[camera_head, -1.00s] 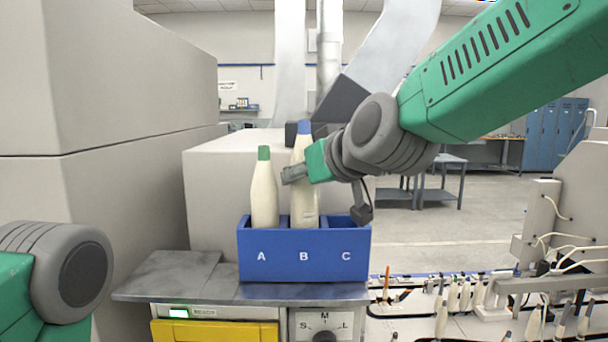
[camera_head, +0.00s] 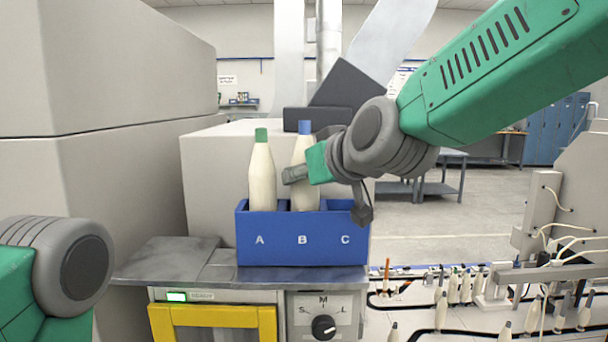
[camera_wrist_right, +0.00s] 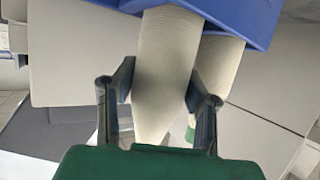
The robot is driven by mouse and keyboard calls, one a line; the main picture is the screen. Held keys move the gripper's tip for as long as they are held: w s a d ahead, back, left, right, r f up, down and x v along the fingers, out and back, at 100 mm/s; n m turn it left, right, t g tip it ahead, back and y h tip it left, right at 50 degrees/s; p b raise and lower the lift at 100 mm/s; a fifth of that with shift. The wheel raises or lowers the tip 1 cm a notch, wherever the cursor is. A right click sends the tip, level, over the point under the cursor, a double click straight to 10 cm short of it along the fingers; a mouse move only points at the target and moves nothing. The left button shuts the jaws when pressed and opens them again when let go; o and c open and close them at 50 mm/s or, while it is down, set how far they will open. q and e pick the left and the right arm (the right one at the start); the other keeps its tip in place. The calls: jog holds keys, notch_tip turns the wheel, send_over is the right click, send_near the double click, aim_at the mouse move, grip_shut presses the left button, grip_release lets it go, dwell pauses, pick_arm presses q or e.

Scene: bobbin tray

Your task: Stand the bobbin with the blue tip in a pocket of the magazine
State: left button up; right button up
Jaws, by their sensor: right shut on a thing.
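The blue-tipped bobbin (camera_head: 304,180) is cream-coloured and roughly upright in pocket B, the middle pocket of the blue magazine (camera_head: 304,254). Its lower end is hidden behind the magazine's front wall, so I cannot tell whether it rests on the bottom. My right gripper (camera_head: 297,174) is shut on its upper body from the right. In the right wrist view the gripper (camera_wrist_right: 160,88) has one finger on each side of the bobbin (camera_wrist_right: 164,65). Only a part of my left arm shows in the head view, at the lower left; its gripper is out of view.
A green-tipped bobbin (camera_head: 262,178) stands in pocket A, close on the left. Pocket C shows no bobbin. The magazine stands on a grey metal shelf (camera_head: 210,272), with a large pale box (camera_head: 205,165) behind. Several bobbins stand by the machine at right.

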jog(key=shift+f+b, duration=0.3)
jog(key=shift+f, duration=0.2)
jog(key=o, duration=1.3)
